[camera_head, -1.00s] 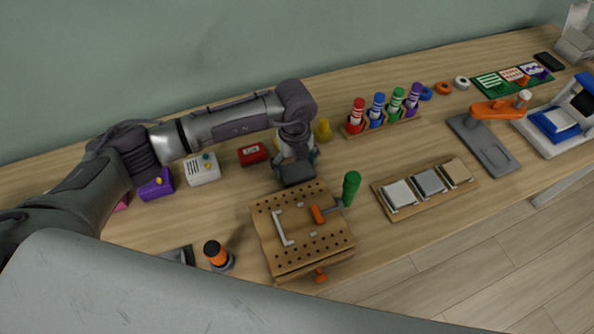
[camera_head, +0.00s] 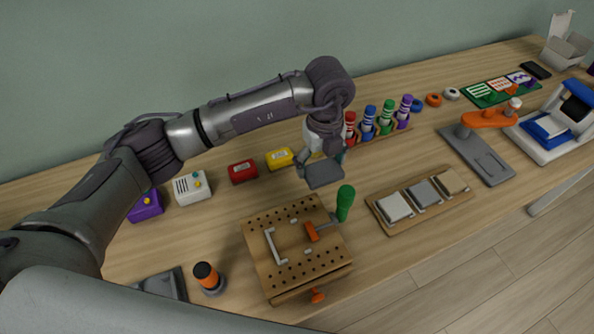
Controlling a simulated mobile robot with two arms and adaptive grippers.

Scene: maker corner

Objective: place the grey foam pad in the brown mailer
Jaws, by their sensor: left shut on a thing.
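My left gripper (camera_head: 322,160) is shut on the dark grey foam pad (camera_head: 324,175) and holds it above the table, just behind the pegboard block. The fingertips are largely hidden by the wrist and the pad. A brown mailer (camera_head: 453,182) lies at the right end of a wooden tray (camera_head: 386,223), to the right of the gripper and well apart from it. Beside it in the tray are a grey mailer (camera_head: 424,193) and a white mailer (camera_head: 395,207). My right gripper is not in view.
The pegboard block (camera_head: 334,262) with an upright green-handled tool (camera_head: 345,203) stands in front of the gripper. A marker rack (camera_head: 397,133) stands behind the tray. An orange-topped stand (camera_head: 484,160) is to its right. Bare table lies between the rack and the tray.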

